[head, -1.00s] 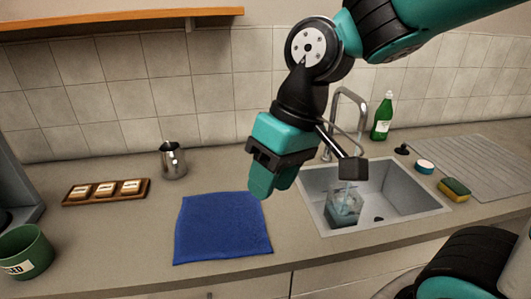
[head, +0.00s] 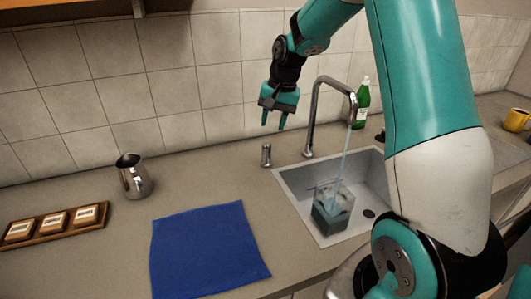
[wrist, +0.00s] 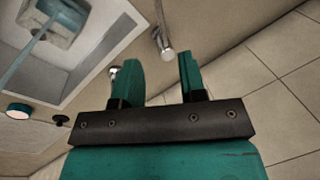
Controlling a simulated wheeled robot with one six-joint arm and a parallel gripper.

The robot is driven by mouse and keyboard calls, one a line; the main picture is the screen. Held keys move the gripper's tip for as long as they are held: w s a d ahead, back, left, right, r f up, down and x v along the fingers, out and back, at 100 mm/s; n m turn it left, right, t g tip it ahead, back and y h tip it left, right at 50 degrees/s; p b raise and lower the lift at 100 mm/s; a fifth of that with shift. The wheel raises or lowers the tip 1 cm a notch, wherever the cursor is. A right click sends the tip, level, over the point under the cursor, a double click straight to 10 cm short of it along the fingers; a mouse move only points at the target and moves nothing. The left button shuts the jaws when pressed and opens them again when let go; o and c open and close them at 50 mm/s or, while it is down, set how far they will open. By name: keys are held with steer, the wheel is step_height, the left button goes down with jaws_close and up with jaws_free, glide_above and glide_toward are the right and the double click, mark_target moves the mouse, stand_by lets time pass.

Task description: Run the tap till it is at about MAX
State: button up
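The chrome tap (head: 316,112) arches over the sink, and a stream of water (head: 345,155) runs from its spout. The stream falls into a clear square container (head: 333,208) standing in the sink. The container is partly full; I cannot read a MAX mark. A short chrome lever (head: 266,155) stands on the counter left of the tap. My gripper (head: 275,122) is open and empty above the lever, apart from it. In the wrist view, a gap shows between the fingers (wrist: 161,65), with chrome parts beyond. The container (wrist: 55,20) shows there at upper left.
The sink (head: 365,185) is set in the counter. A blue cloth (head: 208,250), a metal pitcher (head: 133,177) and a wooden tray (head: 50,228) lie to the left. A green bottle (head: 361,105) stands behind the sink. My arm hides part of the right side.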

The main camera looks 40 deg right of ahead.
mark_target(264, 158)
steer(key=f, duration=0.3)
steer(key=w+a+f+p, duration=0.1)
steer(key=f, duration=0.7)
steer(key=shift+w+a+f+p, duration=0.15)
steer(key=shift+w+a+p, duration=0.05)
steer(key=shift+a+p, duration=0.15)
jaws_close()
